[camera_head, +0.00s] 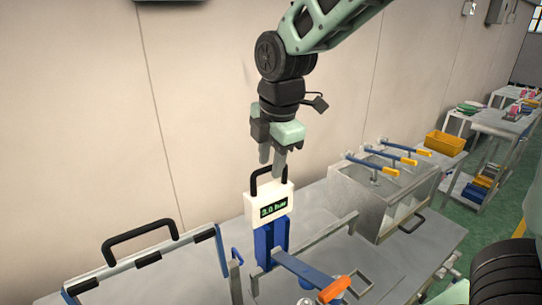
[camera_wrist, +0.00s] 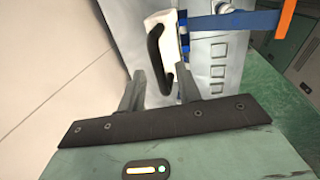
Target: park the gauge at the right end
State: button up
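The gauge (camera_head: 268,206) is a white box with a dark display reading about "2.0 bar" in green and a black loop handle on top. It sits upright at the top of a blue post (camera_head: 263,245) on the metal bench. In the wrist view the white gauge (camera_wrist: 160,22) and its black handle (camera_wrist: 157,55) show beyond my fingers. My gripper (camera_head: 272,170) points down just above the gauge, with its fingertips at the handle. In the wrist view its two fingers (camera_wrist: 160,82) stand apart, with the handle's near end between them. Contact cannot be made out.
A blue lever with an orange tip (camera_head: 310,272) extends from the post. A frame with a black handle (camera_head: 140,232) lies at left. A metal box (camera_head: 378,205) with several blue, orange-tipped levers stands at right. Bare bench (camera_head: 420,250) shows in front of it. The wall is behind.

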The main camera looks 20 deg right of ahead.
grip_shut()
jog(key=shift+d, duration=0.1)
jog(key=shift+w+d, duration=0.1)
jog(key=shift+d, duration=0.2)
jog(key=w+d+b, duration=0.3)
jog(key=d, duration=1.2)
jog(key=w+d+b, duration=0.3)
jog(key=d, duration=1.2)
jog(key=shift+d, duration=0.25)
grip_release()
jog(key=shift+d, duration=0.15)
